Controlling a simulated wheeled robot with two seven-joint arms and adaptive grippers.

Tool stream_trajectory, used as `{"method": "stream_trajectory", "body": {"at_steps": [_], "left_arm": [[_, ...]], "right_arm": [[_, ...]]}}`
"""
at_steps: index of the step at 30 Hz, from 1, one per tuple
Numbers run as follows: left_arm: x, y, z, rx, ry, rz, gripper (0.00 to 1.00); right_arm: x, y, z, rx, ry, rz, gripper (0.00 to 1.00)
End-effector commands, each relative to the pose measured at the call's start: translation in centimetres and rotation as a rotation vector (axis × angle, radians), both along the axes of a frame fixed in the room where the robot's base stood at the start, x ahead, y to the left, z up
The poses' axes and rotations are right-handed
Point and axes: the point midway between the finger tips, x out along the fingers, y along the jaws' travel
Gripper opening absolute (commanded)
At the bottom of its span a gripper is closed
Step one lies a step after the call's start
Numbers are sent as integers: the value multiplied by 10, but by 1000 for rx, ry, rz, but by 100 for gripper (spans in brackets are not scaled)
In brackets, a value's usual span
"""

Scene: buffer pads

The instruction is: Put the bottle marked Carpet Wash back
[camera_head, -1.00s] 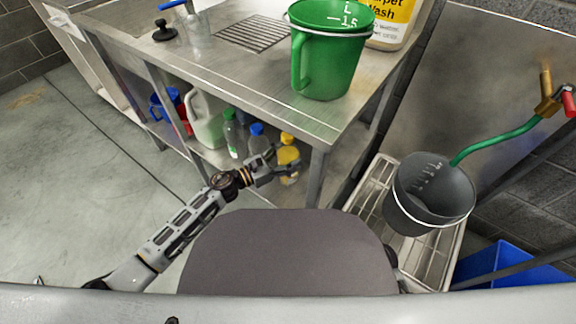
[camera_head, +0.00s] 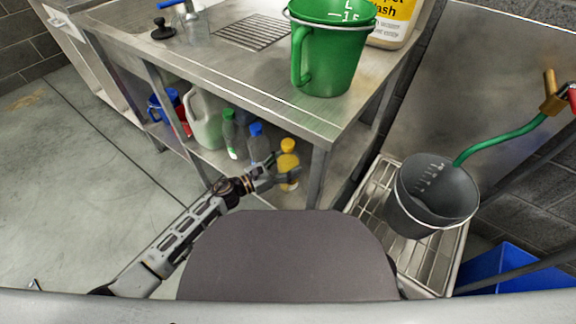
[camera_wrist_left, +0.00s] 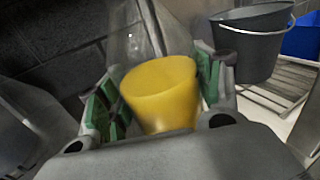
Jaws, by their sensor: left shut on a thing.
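A large pale bottle (camera_head: 392,28) with a yellow label ending in "pet Wash" stands on the tabletop behind the green bucket, cut off by the top edge. My right gripper is out of view.
A green bucket (camera_head: 330,60) stands on the steel table (camera_head: 240,75). A table leg (camera_head: 318,178) stands right of the gripper. A grey bucket (camera_head: 432,190) sits on a rack.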

Motion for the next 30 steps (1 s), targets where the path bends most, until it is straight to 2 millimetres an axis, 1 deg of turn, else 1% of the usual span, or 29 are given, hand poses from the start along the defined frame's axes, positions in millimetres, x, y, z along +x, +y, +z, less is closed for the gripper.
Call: {"method": "stream_trajectory", "body": {"at_steps": [7,14,15,19,20,30], "left_arm": [[1,0,3,-3,-3,0,17],[1,0,-1,-3,-3,0,17],[0,0,-3,0,0,0,68],[0,0,-3,0,0,0,84],[0,0,-3,0,0,0,87],[0,0,-2,0,0,0,87]], "right_arm": [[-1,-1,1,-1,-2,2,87],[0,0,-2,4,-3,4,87],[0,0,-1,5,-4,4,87],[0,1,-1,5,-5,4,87],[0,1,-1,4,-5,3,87],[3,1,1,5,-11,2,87]]}}
